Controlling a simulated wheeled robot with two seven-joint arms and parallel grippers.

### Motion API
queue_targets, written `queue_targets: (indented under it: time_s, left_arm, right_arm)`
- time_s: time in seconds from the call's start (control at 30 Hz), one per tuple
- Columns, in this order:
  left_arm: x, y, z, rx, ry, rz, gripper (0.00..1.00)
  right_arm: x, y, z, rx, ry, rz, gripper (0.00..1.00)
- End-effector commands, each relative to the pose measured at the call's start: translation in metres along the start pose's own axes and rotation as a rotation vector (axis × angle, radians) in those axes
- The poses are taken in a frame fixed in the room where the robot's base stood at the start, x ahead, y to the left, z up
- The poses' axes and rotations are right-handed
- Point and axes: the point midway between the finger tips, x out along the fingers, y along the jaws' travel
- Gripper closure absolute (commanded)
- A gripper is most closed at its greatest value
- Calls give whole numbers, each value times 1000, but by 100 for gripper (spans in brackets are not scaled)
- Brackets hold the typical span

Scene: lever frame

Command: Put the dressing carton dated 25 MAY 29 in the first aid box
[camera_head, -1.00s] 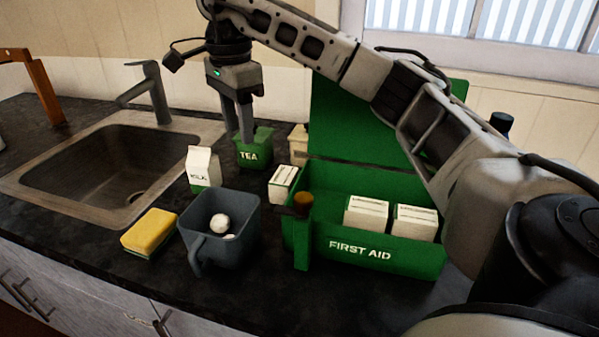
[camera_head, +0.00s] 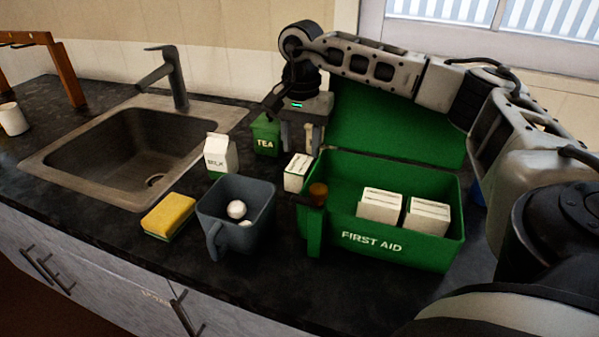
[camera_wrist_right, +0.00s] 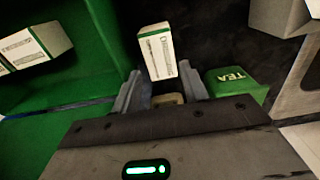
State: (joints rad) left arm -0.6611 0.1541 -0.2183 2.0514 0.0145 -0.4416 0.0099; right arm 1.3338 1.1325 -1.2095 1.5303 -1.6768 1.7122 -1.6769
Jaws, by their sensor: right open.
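The open green first aid box (camera_head: 385,250) stands at the right of the counter, lid raised. Two white cartons (camera_head: 380,206) (camera_head: 427,216) are inside it; they show partly in the wrist view (camera_wrist_right: 35,48). A third white carton (camera_head: 297,172) stands on the counter just left of the box. In the wrist view this loose carton (camera_wrist_right: 157,52) lies just beyond the fingertips. No date is legible on any carton. My right gripper (camera_head: 301,150) is open and empty, pointing down behind and above the loose carton. My left gripper is out of view.
A milk carton (camera_head: 221,155), grey jug (camera_head: 236,210) and sponge (camera_head: 169,216) stand left. A brown-topped object (camera_head: 318,192) is at the box's left side.

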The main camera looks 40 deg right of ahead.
Motion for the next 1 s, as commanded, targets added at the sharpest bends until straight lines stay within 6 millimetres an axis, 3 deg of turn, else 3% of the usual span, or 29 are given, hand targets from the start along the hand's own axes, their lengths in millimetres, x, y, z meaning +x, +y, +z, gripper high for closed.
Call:
queue_targets:
  time_s: [0.17, 0.5, 0.77, 0.87, 1.0]
  left_arm:
    - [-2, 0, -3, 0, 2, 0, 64]
    - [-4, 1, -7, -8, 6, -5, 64]
    - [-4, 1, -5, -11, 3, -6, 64]
    - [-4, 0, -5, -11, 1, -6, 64]
    - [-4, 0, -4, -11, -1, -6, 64]
  right_arm:
    - [11, 0, 2, 0, 0, 2, 56]
    - [55, 0, 8, 2, 0, 1, 56]
    - [57, -1, 8, 1, 0, 0, 56]
    - [57, -1, 8, 1, 0, 0, 84]
    - [57, -1, 8, 1, 0, -1, 88]
